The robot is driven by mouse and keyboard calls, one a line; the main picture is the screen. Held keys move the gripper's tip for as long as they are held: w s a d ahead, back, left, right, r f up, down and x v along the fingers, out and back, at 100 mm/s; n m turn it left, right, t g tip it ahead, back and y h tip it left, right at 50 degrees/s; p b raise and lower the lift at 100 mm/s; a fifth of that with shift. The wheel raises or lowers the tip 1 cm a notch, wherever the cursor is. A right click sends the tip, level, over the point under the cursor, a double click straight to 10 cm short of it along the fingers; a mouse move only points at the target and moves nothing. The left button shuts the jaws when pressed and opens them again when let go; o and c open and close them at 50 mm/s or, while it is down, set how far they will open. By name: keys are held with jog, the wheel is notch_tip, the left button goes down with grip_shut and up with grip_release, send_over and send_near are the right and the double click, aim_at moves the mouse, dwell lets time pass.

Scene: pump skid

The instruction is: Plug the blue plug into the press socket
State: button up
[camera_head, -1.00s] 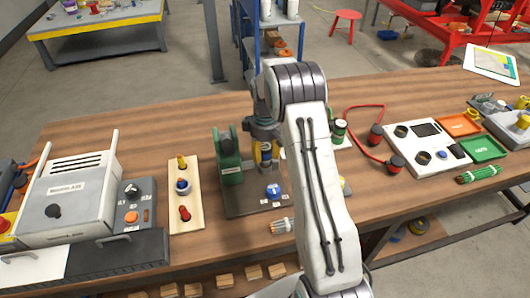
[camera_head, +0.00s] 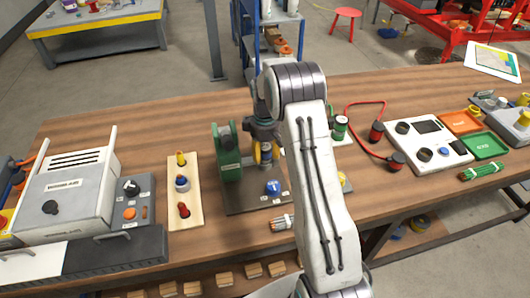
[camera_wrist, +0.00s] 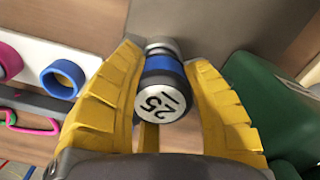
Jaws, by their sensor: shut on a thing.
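The blue plug (camera_wrist: 163,88) is a dark cylinder with a blue band and a white end marked with numbers. In the wrist view it sits between the yellow fingers of my gripper (camera_wrist: 165,75), which is shut on it. In the head view my gripper (camera_head: 265,155) is over the dark base plate (camera_head: 240,203), just right of the green press body (camera_head: 229,160). The green body also shows at the right of the wrist view (camera_wrist: 265,110). The plug's far end is at a grey metal piece; I cannot tell whether it is inserted. The press socket is not clearly visible.
A blue button (camera_head: 273,187) is on the base plate's front. A grey machine (camera_head: 75,190) is far left. A red cable (camera_head: 352,107) lies right.

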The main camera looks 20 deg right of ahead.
jog(key=shift+f, duration=0.25)
jog(key=o, duration=1.3)
jog(key=shift+r, duration=0.1)
notch_tip(320, 180, up, 12)
jog(key=shift+w+f, duration=0.1)
